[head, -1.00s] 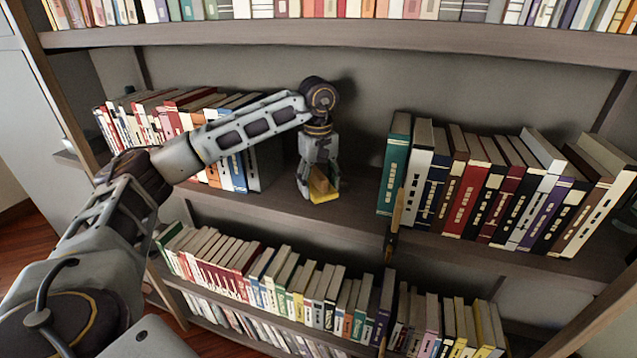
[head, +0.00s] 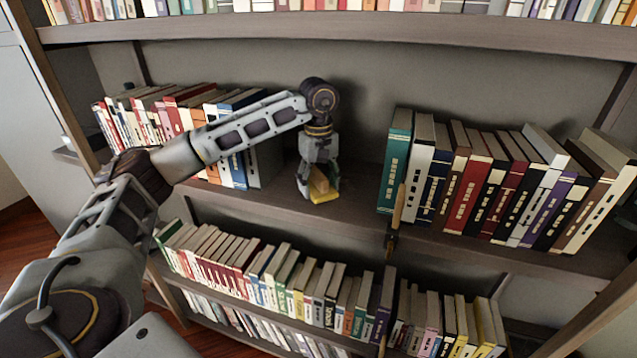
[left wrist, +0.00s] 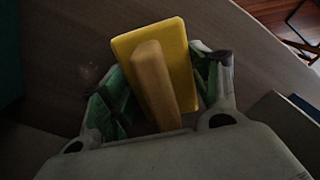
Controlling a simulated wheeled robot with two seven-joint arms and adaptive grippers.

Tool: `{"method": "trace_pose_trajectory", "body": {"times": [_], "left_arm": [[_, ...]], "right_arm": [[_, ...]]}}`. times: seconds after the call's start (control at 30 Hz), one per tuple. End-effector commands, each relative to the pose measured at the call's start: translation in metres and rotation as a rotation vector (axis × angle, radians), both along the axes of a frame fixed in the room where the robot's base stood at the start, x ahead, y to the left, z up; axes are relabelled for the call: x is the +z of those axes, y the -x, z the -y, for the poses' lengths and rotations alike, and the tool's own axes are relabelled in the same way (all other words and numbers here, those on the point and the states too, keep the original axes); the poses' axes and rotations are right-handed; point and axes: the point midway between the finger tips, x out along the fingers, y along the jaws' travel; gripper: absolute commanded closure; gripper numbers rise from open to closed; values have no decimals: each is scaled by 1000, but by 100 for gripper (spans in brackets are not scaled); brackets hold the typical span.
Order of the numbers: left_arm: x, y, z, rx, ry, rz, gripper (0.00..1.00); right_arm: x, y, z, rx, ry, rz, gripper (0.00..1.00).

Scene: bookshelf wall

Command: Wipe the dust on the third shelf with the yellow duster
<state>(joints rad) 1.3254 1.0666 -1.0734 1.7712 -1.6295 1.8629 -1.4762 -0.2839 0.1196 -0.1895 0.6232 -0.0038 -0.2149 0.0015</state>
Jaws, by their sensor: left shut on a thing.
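The yellow duster (head: 325,196) has a yellow base and a tan block handle. It is at the shelf surface in the gap between two groups of books, base down. My left gripper (head: 318,183) is above it, pointing down and shut on its handle. In the left wrist view the duster (left wrist: 184,62) lies between the green-padded fingers of the gripper (left wrist: 160,92). The shelf (head: 285,205) under it is dark wood. A faint pale smudge (left wrist: 88,72) shows on the board left of the duster; I cannot tell if it is dust. My right gripper is not in view.
Books stand left of the gap, ending with a grey one (head: 266,163). A teal book (head: 394,162) starts the right group. A wooden upright (head: 397,208) stands at the shelf's front edge. Another board (head: 330,38) is above, and a lower shelf of books (head: 290,290) is below.

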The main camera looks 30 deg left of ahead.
Motion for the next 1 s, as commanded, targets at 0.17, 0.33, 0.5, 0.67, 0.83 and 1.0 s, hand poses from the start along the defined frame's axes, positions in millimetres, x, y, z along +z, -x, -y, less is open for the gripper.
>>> {"method": "trace_pose_trajectory", "body": {"times": [0.17, 0.33, 0.5, 0.67, 0.83, 1.0], "left_arm": [[-3, 0, 0, 0, 0, 0, 73], [-3, 0, 1, 0, 0, 0, 73], [-2, -2, 8, -1, 1, -1, 73], [-2, -4, 16, -2, 1, -1, 73], [-2, -6, 25, -1, 0, -1, 73], [-2, -8, 33, -2, 1, -1, 73]], "right_arm": [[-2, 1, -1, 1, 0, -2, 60], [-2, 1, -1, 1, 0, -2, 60], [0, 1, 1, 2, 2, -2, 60], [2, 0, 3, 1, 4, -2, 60], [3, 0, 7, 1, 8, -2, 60], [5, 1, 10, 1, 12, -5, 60]]}}
